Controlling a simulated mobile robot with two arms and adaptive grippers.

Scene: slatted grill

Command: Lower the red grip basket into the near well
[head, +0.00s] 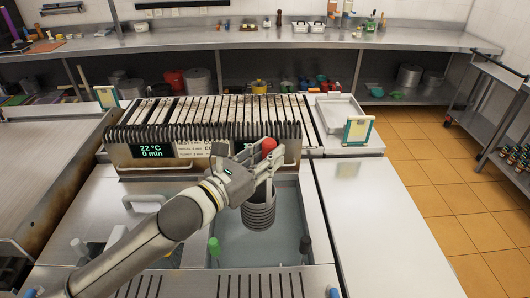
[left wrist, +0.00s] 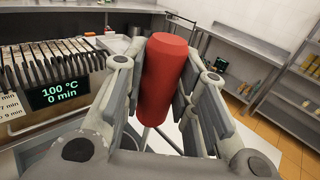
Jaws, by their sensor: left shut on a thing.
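My left gripper (head: 268,165) is shut on the red grip (head: 269,145) of a wire basket. The red grip also fills the middle of the left wrist view (left wrist: 165,78), upright between the fingers. The dark, ribbed basket (head: 259,212) hangs below the gripper, roughly upright, over the open well (head: 232,256) with its grey-blue inside. I cannot tell whether the basket's bottom is above or below the well's rim. My right gripper is not in view.
A green grip (head: 214,246) and a dark grip (head: 305,244) stand at the well's left and right sides. Behind is the slatted grill (head: 205,115) with a lit display (head: 152,151). A small framed card (head: 358,131) stands at right. The right counter (head: 385,235) is clear.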

